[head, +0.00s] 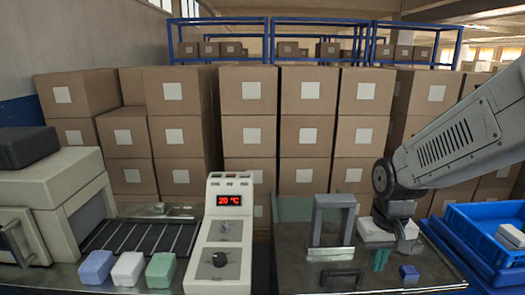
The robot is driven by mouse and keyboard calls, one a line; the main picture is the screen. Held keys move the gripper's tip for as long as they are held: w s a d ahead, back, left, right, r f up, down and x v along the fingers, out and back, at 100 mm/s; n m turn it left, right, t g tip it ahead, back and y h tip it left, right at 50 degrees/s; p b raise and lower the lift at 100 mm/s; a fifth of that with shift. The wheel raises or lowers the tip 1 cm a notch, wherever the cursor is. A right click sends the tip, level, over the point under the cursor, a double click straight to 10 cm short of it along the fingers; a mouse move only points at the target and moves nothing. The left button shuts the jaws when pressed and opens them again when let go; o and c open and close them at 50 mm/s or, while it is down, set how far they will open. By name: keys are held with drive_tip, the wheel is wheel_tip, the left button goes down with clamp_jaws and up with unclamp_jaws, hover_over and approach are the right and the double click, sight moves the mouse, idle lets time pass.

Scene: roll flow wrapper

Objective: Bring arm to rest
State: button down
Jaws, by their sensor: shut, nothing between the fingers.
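My grey arm (455,140) reaches in from the right edge of the head view and bends down at a dark joint. My gripper (402,224) hangs below that joint over the right-hand worktop (300,272). It is shut and empty. It is small in the picture. White blocks (374,231) are close beside it. I cannot tell whether it touches them.
A blue crate (470,252) holding white items stands at the right. A grey arch (333,218) stands left of my gripper. A control box (221,235) reads 20 °C. Blue, white and green blocks (127,269) lie at the front left. Stacked cartons (248,130) fill the back.

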drive_tip(key=s+r, duration=0.5)
drive_tip(key=s, duration=0.4)
drive_tip(key=s+r+t, duration=0.1)
drive_tip(key=s+r, duration=0.5)
drive_tip(key=s, duration=0.3)
drive_tip(key=shift+s+d+r, duration=0.25)
drive_tip(key=shift+r, duration=0.05)
